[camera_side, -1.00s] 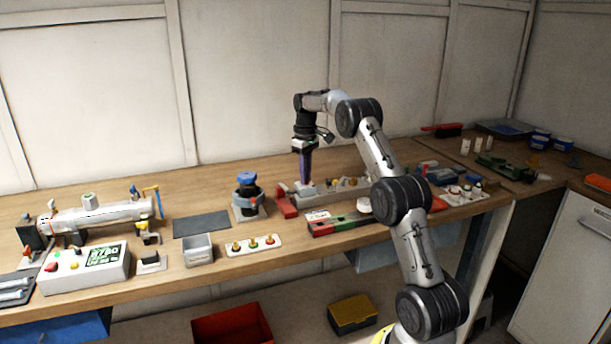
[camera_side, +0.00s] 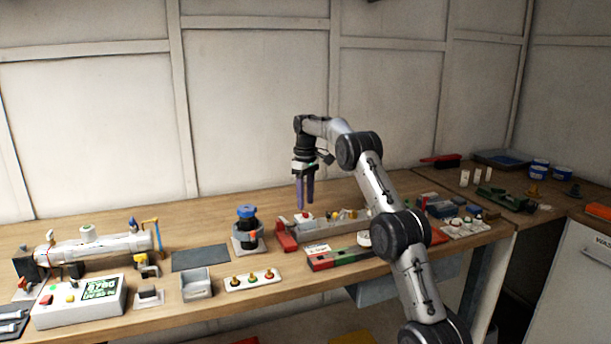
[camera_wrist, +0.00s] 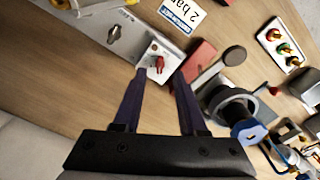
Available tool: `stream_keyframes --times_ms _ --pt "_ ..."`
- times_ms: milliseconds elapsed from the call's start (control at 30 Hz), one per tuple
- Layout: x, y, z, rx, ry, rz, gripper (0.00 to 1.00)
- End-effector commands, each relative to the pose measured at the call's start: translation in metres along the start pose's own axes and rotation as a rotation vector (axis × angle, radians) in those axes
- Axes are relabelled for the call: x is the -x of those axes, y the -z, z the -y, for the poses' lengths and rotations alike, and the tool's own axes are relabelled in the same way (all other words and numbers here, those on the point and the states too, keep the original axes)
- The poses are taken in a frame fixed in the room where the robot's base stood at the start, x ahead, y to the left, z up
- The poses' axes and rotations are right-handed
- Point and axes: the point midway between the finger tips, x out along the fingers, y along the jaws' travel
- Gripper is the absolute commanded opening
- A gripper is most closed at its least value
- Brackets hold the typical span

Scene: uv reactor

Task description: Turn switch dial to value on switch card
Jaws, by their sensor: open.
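The switch dial is a small red knob (camera_wrist: 160,64) on a white panel (camera_wrist: 151,48) at one end of a long grey unit (camera_wrist: 110,26). In the side view the red dial (camera_side: 304,214) sits below my fingertips. My gripper (camera_wrist: 158,76) is open and empty, its two dark purple fingers on either side of the dial's line in the wrist view. In the side view my gripper (camera_side: 305,207) points down, with the fingers apart, just above the dial. A white card with a blue band (camera_wrist: 182,12) reads "2 bar". The dial's marks are too small to read.
A red block (camera_side: 287,236) stands next to the dial unit. A black device with a blue cap (camera_side: 246,229) stands left of it. A white plate with three knobs (camera_side: 250,281) and a red-green block (camera_side: 340,256) lie in front. Bare wood lies behind.

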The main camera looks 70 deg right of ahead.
Motion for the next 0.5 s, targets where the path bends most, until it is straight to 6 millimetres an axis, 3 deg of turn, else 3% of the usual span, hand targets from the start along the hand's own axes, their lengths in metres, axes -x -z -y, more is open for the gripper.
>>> stream_keyframes --times_ms 200,367,500 --pt "0.05 0.001 -0.001 0.0 -0.003 -0.005 0.41" --pt "0.076 0.001 0.0 0.0 -0.002 -0.003 0.41" --pt "0.085 0.002 -0.001 0.0 -0.001 -0.002 0.41"
